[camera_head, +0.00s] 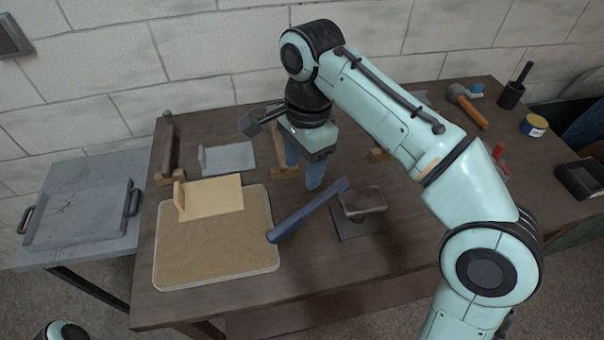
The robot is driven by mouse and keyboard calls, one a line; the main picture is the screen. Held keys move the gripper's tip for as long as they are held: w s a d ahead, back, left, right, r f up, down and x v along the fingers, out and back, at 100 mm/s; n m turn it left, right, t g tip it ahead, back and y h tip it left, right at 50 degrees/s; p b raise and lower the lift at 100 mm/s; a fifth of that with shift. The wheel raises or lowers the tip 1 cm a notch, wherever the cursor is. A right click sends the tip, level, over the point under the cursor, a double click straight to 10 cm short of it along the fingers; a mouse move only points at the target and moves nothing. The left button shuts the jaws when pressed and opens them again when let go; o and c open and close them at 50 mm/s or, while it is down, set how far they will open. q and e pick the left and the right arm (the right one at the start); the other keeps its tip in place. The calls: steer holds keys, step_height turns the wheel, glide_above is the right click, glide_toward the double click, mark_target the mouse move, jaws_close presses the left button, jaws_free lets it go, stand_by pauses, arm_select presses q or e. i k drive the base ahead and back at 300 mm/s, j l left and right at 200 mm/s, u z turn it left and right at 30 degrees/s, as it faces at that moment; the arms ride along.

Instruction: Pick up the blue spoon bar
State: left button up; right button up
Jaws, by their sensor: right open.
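The blue spoon bar (306,212) is a long, straight dark blue bar on the bench. It lies diagonally, its near left end at the right edge of a tan board (190,255) and its far right end beside a small grey block on a stand (362,202). My right gripper (304,168) points down behind the bar's far half. Its two blue fingers are apart with nothing seen between them. In the picture the right fingertip is close to the bar; I cannot tell whether they touch. My left gripper is out of view.
A cream plate (212,197) lies on the tan board, with a grey plate (228,157) behind it. Wooden supports stand near my gripper. A hammer (468,105), a black cup (510,95) and a yellow-blue tin (533,125) are at the right. The front middle of the bench (330,275) is clear.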

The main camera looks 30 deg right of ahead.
mark_target(288, 225)
steer(key=k, duration=1)
